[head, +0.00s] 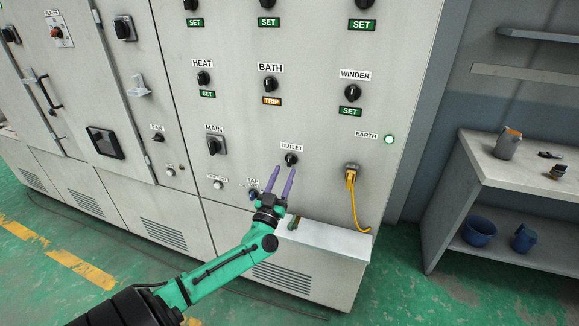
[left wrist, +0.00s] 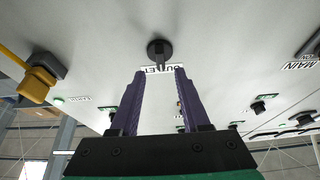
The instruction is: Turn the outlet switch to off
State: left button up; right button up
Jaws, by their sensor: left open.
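The outlet switch (head: 291,160) is a small black rotary knob on the grey cabinet, just below a white OUTLET label (head: 292,146). In the left wrist view the knob (left wrist: 159,52) is at the top centre, with the label (left wrist: 163,70) seen upside down. My left gripper (head: 282,170) has two purple fingers, spread apart and empty. Its tips are just below the knob in the head view. In the left wrist view the gripper (left wrist: 164,76) has the knob ahead, roughly centred between the tips. Contact with the knob cannot be told. My right gripper is not in view.
A yellow plug and cable (head: 352,176) sit to the right of the knob. The MAIN switch (head: 215,145) is to the left. A pale ledge (head: 322,238) juts out below. A shelf bench (head: 527,175) with cups stands at the right.

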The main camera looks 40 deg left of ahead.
aim_at(289, 161)
pick_arm(q)
jog(key=x, duration=0.3)
jog(key=shift+w+a, duration=0.35)
jog(key=shift+w, duration=0.15)
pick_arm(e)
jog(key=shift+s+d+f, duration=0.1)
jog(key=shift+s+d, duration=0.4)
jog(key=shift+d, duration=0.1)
pick_arm(q)
jog(key=shift+d+r, duration=0.1)
jog(key=shift+c, duration=0.3)
jog(key=shift+s, duration=0.1)
grip_shut()
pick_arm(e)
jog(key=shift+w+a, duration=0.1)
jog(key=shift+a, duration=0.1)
